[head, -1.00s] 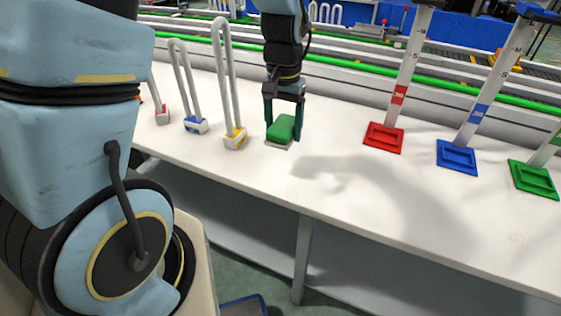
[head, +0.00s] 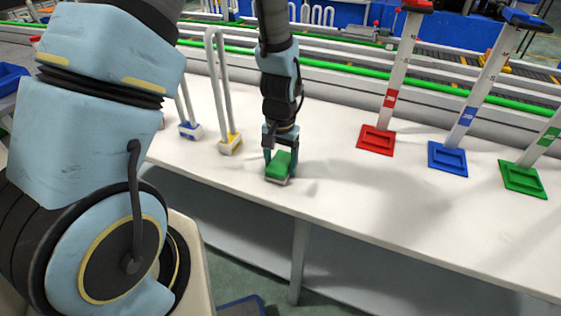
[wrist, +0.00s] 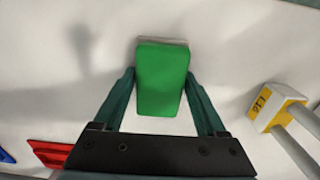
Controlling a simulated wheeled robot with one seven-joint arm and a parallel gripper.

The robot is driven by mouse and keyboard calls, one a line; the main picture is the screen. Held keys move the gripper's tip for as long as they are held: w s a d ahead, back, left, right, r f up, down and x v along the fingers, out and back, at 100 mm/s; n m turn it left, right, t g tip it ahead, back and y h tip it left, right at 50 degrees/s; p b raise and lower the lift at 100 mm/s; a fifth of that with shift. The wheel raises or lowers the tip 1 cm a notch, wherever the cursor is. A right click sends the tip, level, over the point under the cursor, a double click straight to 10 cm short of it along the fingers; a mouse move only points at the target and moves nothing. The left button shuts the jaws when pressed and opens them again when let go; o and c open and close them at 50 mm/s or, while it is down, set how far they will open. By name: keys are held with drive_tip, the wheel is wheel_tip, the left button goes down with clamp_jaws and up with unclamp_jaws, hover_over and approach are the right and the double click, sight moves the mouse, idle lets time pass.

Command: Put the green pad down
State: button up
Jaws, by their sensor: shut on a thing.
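The green pad (head: 279,163) is a green block with a pale layer beneath it. My gripper (head: 281,156) points down and is shut on it, with a finger on each side. The pad is at or just above the white table (head: 330,205), near its front edge; I cannot tell whether it touches. In the wrist view, the green pad (wrist: 161,80) sits upright in the picture between the two dark green fingers of my gripper (wrist: 161,76).
A looped rod on a yellow-and-white base (head: 230,145) stands to the left, with a blue-and-white base (head: 190,131) beyond. Upright posts on red (head: 377,140), blue (head: 447,159) and green (head: 523,179) bases stand to the right. The table around the pad is clear.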

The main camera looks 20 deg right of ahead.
sight(280, 161)
drive_tip(key=shift+f, duration=0.25)
drive_tip(key=o, duration=1.3)
drive_tip(key=shift+s+f, duration=0.1)
drive_tip(key=shift+o, duration=0.5)
wheel_tip(280, 161, up, 13)
drive_tip(key=b, duration=0.2)
drive_tip(key=w+a+r+n+t, duration=0.1)
drive_tip(key=a+r+n, duration=0.2)
drive_tip(key=a, duration=2.2)
drive_tip(key=n, duration=0.4)
drive_tip(key=shift+w+a+t, duration=0.15)
drive_tip(key=shift+w+t, duration=0.05)
drive_tip(key=shift+t, duration=0.1)
